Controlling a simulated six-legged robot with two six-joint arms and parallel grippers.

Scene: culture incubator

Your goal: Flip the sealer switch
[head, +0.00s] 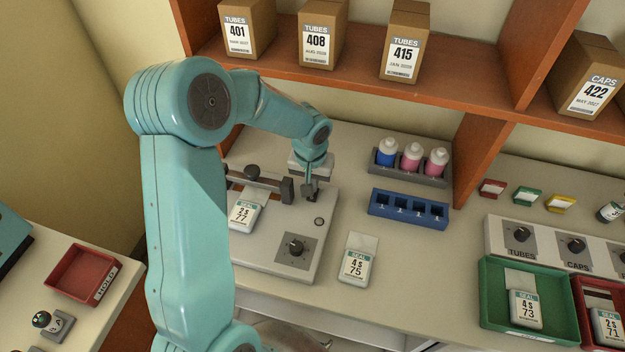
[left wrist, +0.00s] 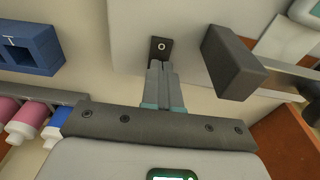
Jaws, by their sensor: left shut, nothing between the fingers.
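The sealer (head: 272,262) is a pale box with a dial (head: 296,246), a round button (head: 319,221) and a dark bar (head: 258,180) across its top. A pouch labelled 2s 77 (head: 243,214) lies on it at the left. My left gripper (head: 311,194) is shut and empty, pointing down at the sealer's back right. In the left wrist view its closed fingertips (left wrist: 164,66) are right beside a small dark switch (left wrist: 160,48) marked with a circle. I cannot tell whether they touch it. In the head view the fingers hide the switch.
The bar's dark end block (left wrist: 232,62) is close beside the fingers. A bottle rack (head: 408,172) and a blue slotted holder (head: 407,209) stand to the right. A pouch labelled 4s 75 (head: 356,265) lies in front of them. A shelf (head: 360,62) with boxes is behind.

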